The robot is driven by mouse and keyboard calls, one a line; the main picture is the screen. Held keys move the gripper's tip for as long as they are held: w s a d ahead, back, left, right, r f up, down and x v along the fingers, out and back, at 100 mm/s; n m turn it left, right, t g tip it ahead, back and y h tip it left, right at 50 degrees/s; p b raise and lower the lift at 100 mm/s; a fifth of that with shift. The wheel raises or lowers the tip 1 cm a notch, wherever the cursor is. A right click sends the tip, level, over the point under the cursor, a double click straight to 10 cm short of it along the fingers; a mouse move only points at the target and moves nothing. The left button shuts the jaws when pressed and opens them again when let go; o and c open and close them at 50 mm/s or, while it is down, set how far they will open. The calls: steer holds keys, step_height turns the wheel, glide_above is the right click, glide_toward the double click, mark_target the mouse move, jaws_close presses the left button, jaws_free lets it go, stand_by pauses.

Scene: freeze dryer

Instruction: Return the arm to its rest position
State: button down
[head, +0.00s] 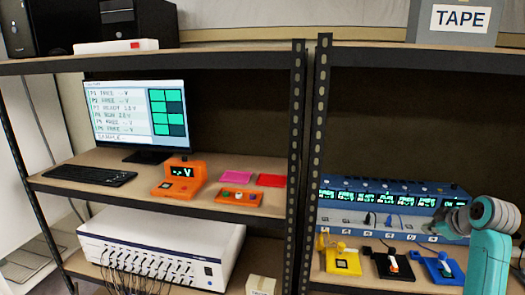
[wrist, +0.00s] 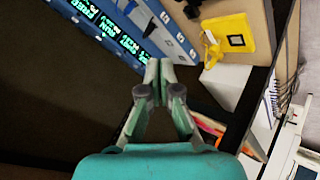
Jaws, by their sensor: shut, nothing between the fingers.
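My gripper (wrist: 158,72) shows in the wrist view with its fingers together and nothing between them. In the head view my teal and grey arm is at the right edge, in front of the right shelf unit; the fingertips cannot be made out there. In the wrist view the gripper is apart from the blue instrument (wrist: 125,30) and the yellow block (wrist: 232,38), which lie beyond it.
The blue instrument (head: 385,190) with several lit displays stands on the right shelf. Yellow (head: 342,262), black (head: 391,266) and blue (head: 440,270) blocks sit before it. A dark post (head: 318,150) divides the shelves. The left shelf holds a monitor (head: 137,112) and an orange meter (head: 180,180).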

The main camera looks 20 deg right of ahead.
steer(key=s+a+f+m+t, duration=0.2)
steer(key=a+f+m, duration=0.1)
steer(key=a+f, duration=2)
steer(key=s+a+f+m, duration=0.1)
steer(key=s+a+f, duration=0.4)
steer(key=s+a, duration=0.3)
steer(key=s+a+m+t, duration=0.1)
steer(key=s+a+t, duration=0.1)
steer(key=s+a, duration=1.15)
steer(key=s+a+r+t+y, duration=0.1)
steer(key=s+a+r, duration=0.1)
steer(key=s+r, duration=0.3)
steer(key=s+a+r+t+y, duration=0.1)
steer(key=s+a+r+y, duration=0.1)
steer(key=s+r, duration=0.4)
steer(key=shift+s+a+r, duration=0.25)
steer(key=shift+s+a, duration=0.6)
steer(key=shift+s, duration=1.6)
